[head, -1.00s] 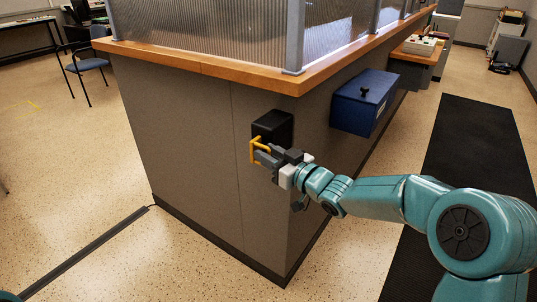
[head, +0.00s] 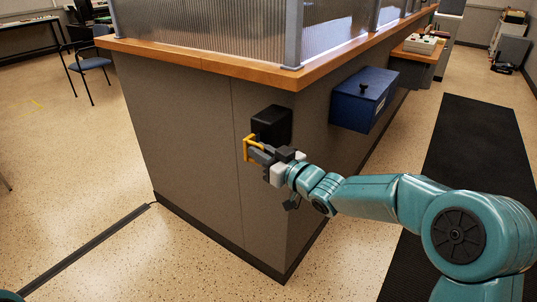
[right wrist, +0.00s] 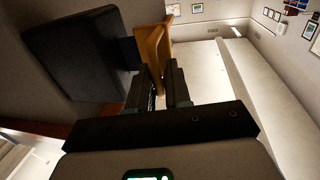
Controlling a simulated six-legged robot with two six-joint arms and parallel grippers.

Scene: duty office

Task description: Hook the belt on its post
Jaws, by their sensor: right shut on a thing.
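A black box (head: 271,123) is fixed to the counter's end wall near the corner; it also shows in the right wrist view (right wrist: 80,55). A yellow-orange belt end piece (head: 247,148) stands just in front of it, at its left side. My right gripper (head: 258,154) is shut on this end piece (right wrist: 152,48), which sits at the fingertips in the right wrist view. I see no post in either view. My left gripper is not in view.
The counter (head: 190,140) has a wooden ledge (head: 200,64) and glass panels above. A blue box (head: 362,99) hangs on its right side. A dark strip (head: 85,252) lies on the floor. A blue chair (head: 90,65) stands far left. The floor left of the counter is open.

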